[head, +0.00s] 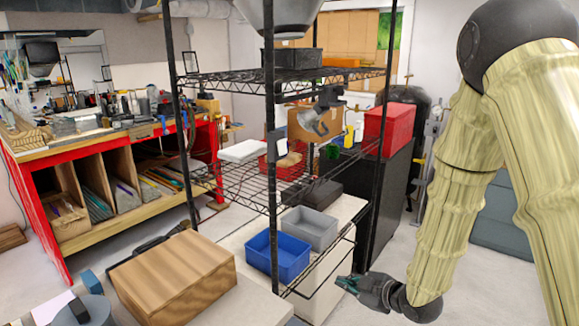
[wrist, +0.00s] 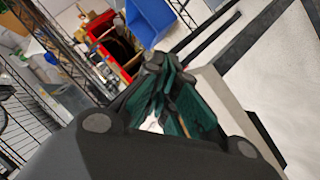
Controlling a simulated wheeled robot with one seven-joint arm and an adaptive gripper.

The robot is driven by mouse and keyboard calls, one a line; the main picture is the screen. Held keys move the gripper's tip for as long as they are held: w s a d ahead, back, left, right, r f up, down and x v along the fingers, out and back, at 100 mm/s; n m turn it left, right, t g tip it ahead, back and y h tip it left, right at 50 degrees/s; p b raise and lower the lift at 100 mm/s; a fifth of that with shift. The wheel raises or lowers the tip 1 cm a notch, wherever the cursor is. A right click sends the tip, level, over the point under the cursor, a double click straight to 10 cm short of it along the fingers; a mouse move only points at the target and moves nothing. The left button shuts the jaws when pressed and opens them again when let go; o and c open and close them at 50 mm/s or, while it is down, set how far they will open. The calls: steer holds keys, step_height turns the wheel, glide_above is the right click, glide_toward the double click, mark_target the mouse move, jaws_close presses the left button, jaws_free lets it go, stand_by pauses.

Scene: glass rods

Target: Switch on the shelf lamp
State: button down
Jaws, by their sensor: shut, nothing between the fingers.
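A grey lamp (head: 318,117) hangs below the upper shelf of the black wire rack (head: 340,78). I see no clear glow from it. A small pale grey box (head: 277,145), which may be its switch, is on the rack's front post; its details are too small to tell. My gripper (head: 346,283) is low, right of the rack's lowest shelf, well below and apart from the lamp and the box. In the wrist view, its dark green fingers (wrist: 163,72) are together and empty. The lamp is not clearly seen in the wrist view.
A blue bin (head: 277,258) and a grey bin (head: 310,228) sit on the low shelf. A red basket (head: 283,166) is on the middle shelf. A red box (head: 390,128) stands behind right. A wooden box (head: 172,278) is front left. Floor (head: 399,245) is clear right of the rack.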

mark_target(282, 147)
steer(key=w+a+r+n+y+p, duration=0.1)
steer(key=r+n, duration=0.5)
steer(key=r, duration=1.1)
steer(key=w+a+r+n+y+p, duration=0.1)
steer(key=r+n+y, duration=0.4)
steer(key=r, duration=1.2)
steer(key=a+n+p, duration=0.1)
steer(key=a+n, duration=0.1)
steer(key=shift+w+a+r+n+p, duration=0.25)
steer(key=shift+w+r+n+p, duration=0.05)
steer(key=shift+p, duration=0.05)
steer(key=p+x, duration=0.6)
steer(key=x, duration=0.7)
steer(key=shift+w+a+f, duration=0.1)
steer(key=shift+a, duration=0.25)
steer(key=shift+w+a+f, duration=0.1)
steer(key=shift+f, duration=0.15)
